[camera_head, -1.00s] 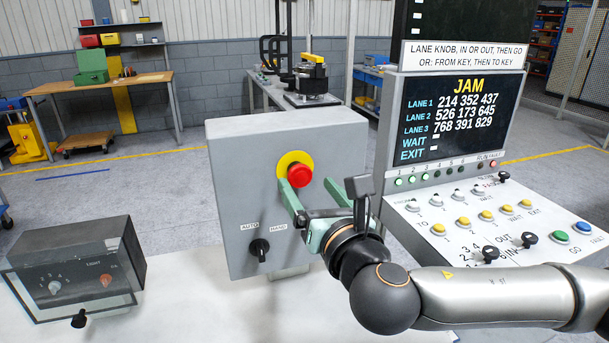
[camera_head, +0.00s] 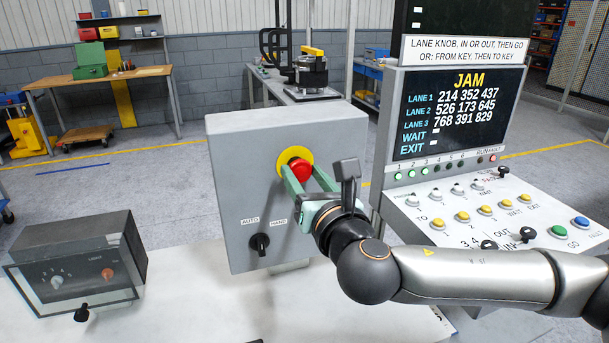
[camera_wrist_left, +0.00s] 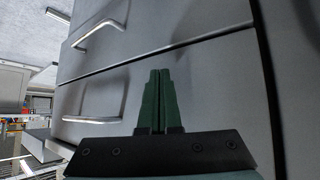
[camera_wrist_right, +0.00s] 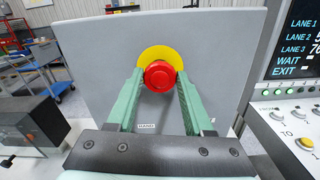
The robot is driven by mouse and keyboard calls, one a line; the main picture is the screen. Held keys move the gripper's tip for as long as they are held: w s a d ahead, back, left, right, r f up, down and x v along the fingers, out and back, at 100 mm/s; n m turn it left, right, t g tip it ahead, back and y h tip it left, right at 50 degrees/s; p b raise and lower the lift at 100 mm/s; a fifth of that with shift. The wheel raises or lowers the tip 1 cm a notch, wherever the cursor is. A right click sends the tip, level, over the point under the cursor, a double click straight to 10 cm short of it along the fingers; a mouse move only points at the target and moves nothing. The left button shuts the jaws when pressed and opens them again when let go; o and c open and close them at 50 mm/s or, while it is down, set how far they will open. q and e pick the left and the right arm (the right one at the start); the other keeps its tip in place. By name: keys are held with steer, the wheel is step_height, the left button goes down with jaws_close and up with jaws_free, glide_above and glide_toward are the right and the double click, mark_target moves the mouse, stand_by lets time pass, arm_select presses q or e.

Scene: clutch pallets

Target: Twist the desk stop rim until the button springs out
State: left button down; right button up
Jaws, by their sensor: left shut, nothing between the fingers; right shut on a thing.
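The desk stop is a red mushroom button (camera_head: 301,170) on a yellow disc (camera_head: 295,155), mounted on the front of a grey box (camera_head: 240,180). In the right wrist view the red button (camera_wrist_right: 159,76) sits between my right fingers. My right gripper (camera_head: 306,180) is shut on the button's rim, one green finger on each side. My left gripper (camera_wrist_left: 159,75) shows only in the left wrist view. Its green fingers are together and empty, in front of grey panels with handles.
A black AUTO/HAND selector (camera_head: 260,242) sits below the button. A control console (camera_head: 480,210) with a JAM screen (camera_head: 460,115) stands at the right. A dark switch box (camera_head: 75,265) stands at the left on the white desk (camera_head: 200,310).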

jaws_close()
steer(key=m, duration=0.3)
steer(key=shift+m+b, duration=0.3)
steer(key=shift+d+m, duration=0.1)
steer(key=shift+m, duration=1.8)
steer(key=o, duration=0.7)
jaws_free()
